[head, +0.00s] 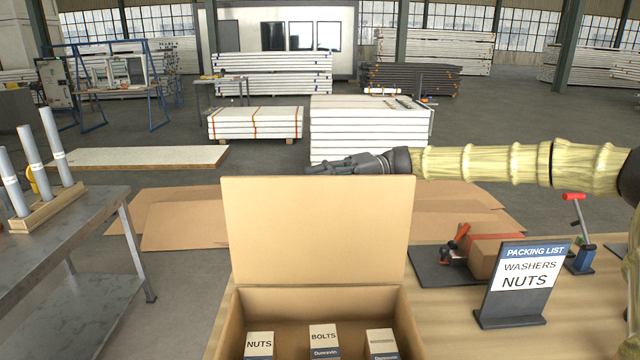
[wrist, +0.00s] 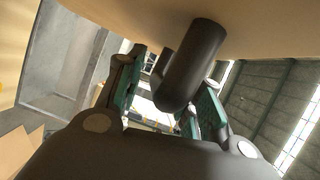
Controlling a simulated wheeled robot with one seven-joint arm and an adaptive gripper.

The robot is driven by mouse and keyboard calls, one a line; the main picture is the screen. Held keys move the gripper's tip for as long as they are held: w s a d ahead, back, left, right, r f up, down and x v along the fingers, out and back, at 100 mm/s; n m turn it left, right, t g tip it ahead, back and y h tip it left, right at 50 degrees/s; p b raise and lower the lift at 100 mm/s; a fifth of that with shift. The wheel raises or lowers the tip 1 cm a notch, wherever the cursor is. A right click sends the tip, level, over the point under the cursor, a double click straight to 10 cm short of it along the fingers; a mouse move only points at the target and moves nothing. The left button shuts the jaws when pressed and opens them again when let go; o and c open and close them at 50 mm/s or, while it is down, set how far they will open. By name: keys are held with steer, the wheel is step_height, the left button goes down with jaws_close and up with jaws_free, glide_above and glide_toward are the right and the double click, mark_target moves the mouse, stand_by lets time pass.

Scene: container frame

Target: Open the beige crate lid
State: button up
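The beige crate (head: 318,298) stands open at the front in the head view. Its lid (head: 318,230) stands about upright along the crate's far edge. My gripper (head: 322,169) is at the lid's top edge, mostly behind it, with the fingertips partly hidden. In the wrist view the lid's beige face (wrist: 270,25) fills the top. A dark cylindrical handle (wrist: 193,65) sticks out from it between my gripper's spread fingers (wrist: 165,95). The handle is close to the right finger, with a gap to the left finger. The fingers look open; any contact is unclear.
In the crate are a NUTS box (head: 259,345), a BOLTS box (head: 325,340) and a third box (head: 381,343). A packing list sign (head: 524,275) naming washers and nuts stands right on the wooden table (head: 450,335). A metal bench (head: 60,250) is left.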

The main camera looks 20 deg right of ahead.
steer(key=w+d, duration=0.1)
steer(key=d, duration=1.1)
steer(key=shift+w+r, duration=0.2)
steer(key=shift+r, duration=0.15)
steer(key=shift+d, duration=0.1)
steer(key=w+d, duration=0.1)
steer(key=d, duration=1.1)
steer(key=shift+w, duration=0.2)
stand_by(1.1)
steer(key=shift+d, duration=0.1)
stand_by(0.6)
